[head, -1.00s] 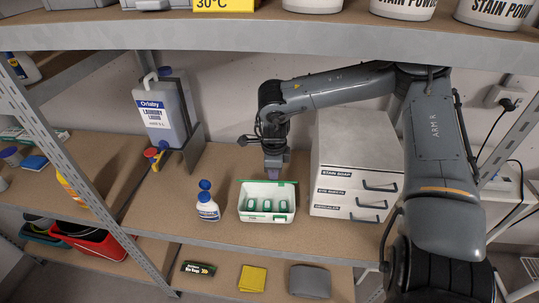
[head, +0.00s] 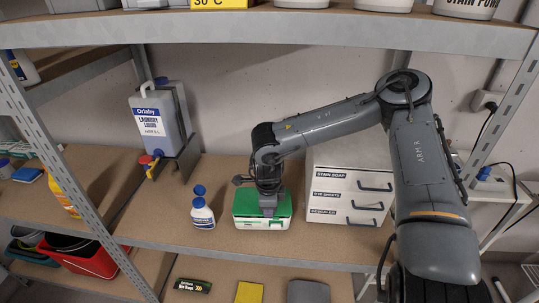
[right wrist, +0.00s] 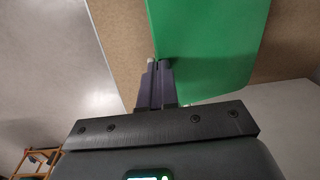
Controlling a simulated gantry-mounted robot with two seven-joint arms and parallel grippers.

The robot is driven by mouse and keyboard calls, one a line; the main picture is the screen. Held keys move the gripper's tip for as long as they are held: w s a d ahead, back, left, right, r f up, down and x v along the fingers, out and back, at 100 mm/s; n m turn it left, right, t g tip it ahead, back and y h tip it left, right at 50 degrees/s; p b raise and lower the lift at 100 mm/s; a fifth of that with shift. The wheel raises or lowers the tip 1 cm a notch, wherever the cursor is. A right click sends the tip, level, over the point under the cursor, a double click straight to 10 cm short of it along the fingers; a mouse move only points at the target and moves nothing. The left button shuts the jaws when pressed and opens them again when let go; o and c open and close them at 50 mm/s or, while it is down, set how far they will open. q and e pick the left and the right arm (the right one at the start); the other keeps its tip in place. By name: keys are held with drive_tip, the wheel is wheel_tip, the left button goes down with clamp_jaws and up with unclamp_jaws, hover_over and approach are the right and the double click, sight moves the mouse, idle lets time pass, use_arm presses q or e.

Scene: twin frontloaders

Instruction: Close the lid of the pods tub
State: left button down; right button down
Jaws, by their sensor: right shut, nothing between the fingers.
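The pods tub (head: 262,223) is a white box on the middle shelf, left of the drawer unit. Its green lid (head: 247,202) lies down over the top, and the pods inside are hidden. Whether the lid is fully seated I cannot tell. My right gripper (head: 268,212) is shut and empty, pointing down at the lid's top. In the right wrist view the shut fingertips (right wrist: 157,64) are at the edge of the green lid (right wrist: 205,45). My left gripper does not show.
A white drawer unit (head: 340,185) stands close on the right. A small white bottle with a blue cap (head: 202,214) stands just left of the tub. A laundry liquid jug (head: 155,120) is further back left. A shelf board (head: 300,33) crosses above.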

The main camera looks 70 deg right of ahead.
drive_tip(key=shift+f, duration=0.25)
drive_tip(key=shift+f, duration=0.1)
idle(0.5)
